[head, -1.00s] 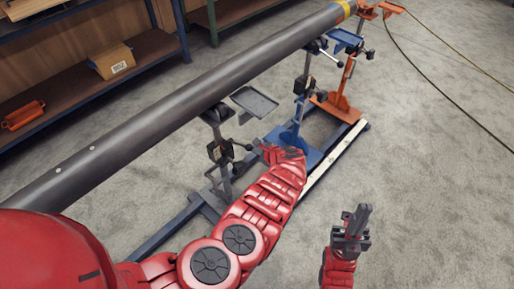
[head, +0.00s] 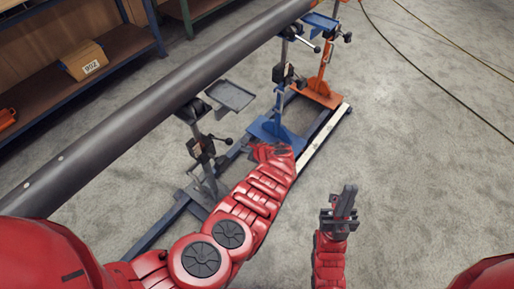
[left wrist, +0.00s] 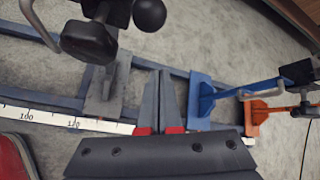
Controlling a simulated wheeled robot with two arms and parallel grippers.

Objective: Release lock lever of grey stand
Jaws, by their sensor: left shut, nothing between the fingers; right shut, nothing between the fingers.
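The grey stand (head: 207,165) stands under the long dark pipe (head: 150,112), with a small grey tray (head: 230,95) beside its top. A lever with a black ball knob (head: 228,141) sticks out to the right from its column; a black ball also shows at the top of the left wrist view (left wrist: 150,14), beside a dark faceted knob (left wrist: 88,42). My left gripper (head: 274,151) is shut and empty, right of the lever and apart from it. Its fingers (left wrist: 165,98) point between the grey and blue stand bases. My right gripper (head: 345,202) is shut and empty over bare floor.
A blue stand (head: 272,130) and an orange stand (head: 320,92) stand farther along the same floor rail, which carries a white scale (head: 322,142). A shelf with a cardboard box (head: 84,62) is at the upper left. The right-hand floor is clear except for cables.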

